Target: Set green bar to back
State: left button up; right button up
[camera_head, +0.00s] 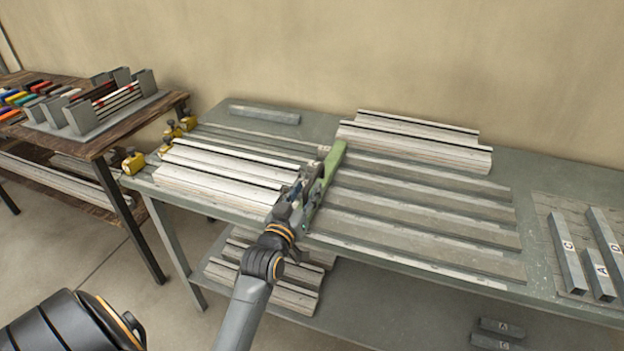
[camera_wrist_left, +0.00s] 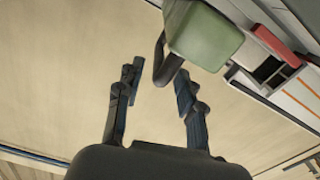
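The green bar (camera_head: 327,172) lies across the bench from front to back, between the white profiles on the left and the grey slots on the right. Its green end block also shows at the top of the left wrist view (camera_wrist_left: 204,36), with a dark curved handle (camera_wrist_left: 163,60) beside it. My left gripper (camera_head: 299,196) is at the near part of the bar, on its left side. In the wrist view its two fingers (camera_wrist_left: 155,82) stand apart. The handle's lower end reaches between the fingertips, close to the right finger; I cannot tell whether they touch. My right gripper is out of view.
White profiles (camera_head: 215,172) lie left of the bar, and more (camera_head: 415,140) lie at the back right. Lettered grey blocks (camera_head: 567,255) lie at the far right. A wooden table (camera_head: 130,128) with a rack stands left. Yellow clamps (camera_head: 133,161) line the bench's left edge.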

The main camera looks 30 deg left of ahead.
pick_arm(q)
jog(key=shift+x, duration=2.2)
jog(key=shift+d, duration=0.1)
jog(key=shift+c, duration=0.2)
grip_shut()
